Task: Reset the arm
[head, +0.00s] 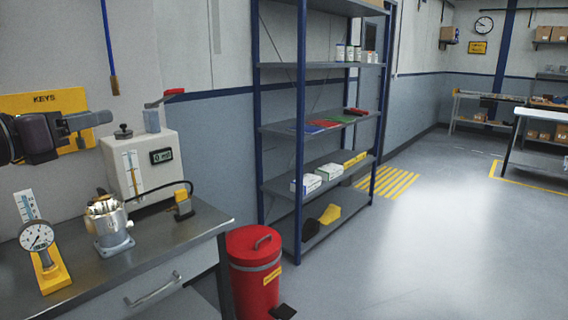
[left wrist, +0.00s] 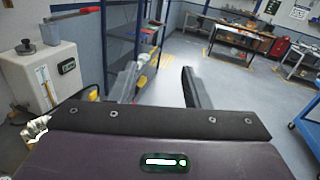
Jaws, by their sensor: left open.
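My left gripper (head: 92,129) comes in from the left edge of the head view, held in the air above the workbench. In the left wrist view its two fingers (left wrist: 160,86) stand apart with nothing between them. A metal machined housing (head: 108,228) stands on the bench below and right of the gripper, apart from it. The housing shows partly at the left edge of the left wrist view (left wrist: 37,128). My right gripper is not in view.
A white test unit (head: 142,165) with a red-handled lever stands behind the housing. A dial gauge (head: 40,238) stands on the bench (head: 160,245) at left. A red bin (head: 254,275) and blue-framed shelving (head: 300,130) stand to the right. The floor beyond is open.

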